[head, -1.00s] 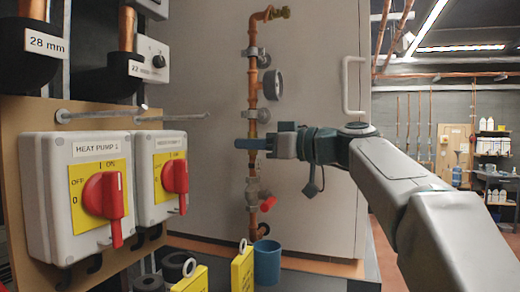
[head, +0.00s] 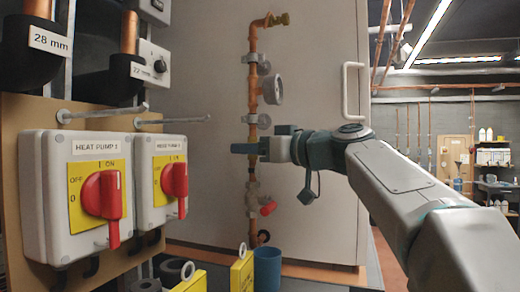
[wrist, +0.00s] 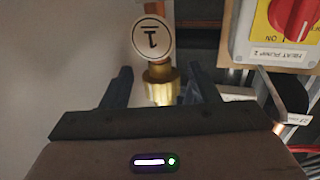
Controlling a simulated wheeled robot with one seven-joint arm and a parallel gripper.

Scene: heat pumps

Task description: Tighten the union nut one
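Union nut one is a brass nut (wrist: 160,84) in the wrist view, under a round white tag (wrist: 153,38) that reads 1 upside down. My gripper (wrist: 162,80) is open, with one dark finger on each side of the nut and a visible gap on both sides. In the head view my gripper (head: 247,148) reaches from the right across the vertical copper pipe (head: 253,105). Its blue fingers hide the nut there. I cannot tell the exact depth of the fingers relative to the nut.
A pressure gauge (head: 273,88) sits above my gripper, and a red-handled valve (head: 266,208) below it. Two switch boxes with red knobs (head: 103,195) and (head: 174,180) stand at the left. A blue cup (head: 267,266) stands below. A white door handle (head: 355,90) is behind my arm.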

